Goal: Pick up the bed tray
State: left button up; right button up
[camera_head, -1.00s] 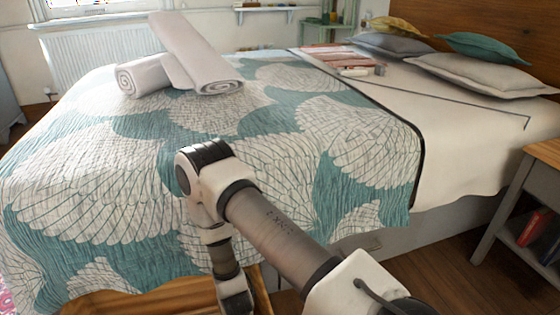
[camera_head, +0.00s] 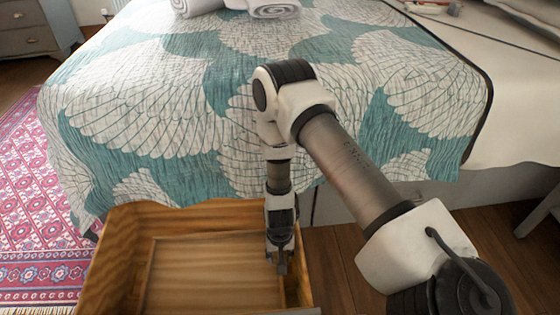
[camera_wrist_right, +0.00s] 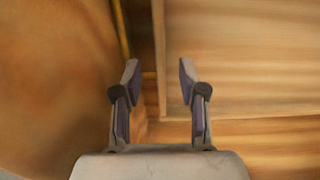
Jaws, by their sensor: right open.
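A flat wooden panel with a thin raised rim, seemingly the bed tray (camera_head: 205,270), lies inside an open wooden box (camera_head: 185,217) in front of the bed. Its flat surface also shows in the right wrist view (camera_wrist_right: 245,55). My right gripper (camera_head: 278,267) points down over the right side of the box. The near end of the tray is cut off. My left gripper is not in view.
The bed with a teal and white quilt (camera_head: 180,120) stands right behind the box. A pink patterned rug (camera_head: 40,200) is at the left. Bare wooden floor (camera_head: 335,245) shows right of the box.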

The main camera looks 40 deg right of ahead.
notch_tip(320, 180, down, 4)
jog(key=shift+r+b, duration=0.25)
jog(key=shift+b, duration=0.5)
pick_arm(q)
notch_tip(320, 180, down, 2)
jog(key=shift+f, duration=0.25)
pick_arm(e)
grip_shut()
jog(key=shift+s, duration=0.1)
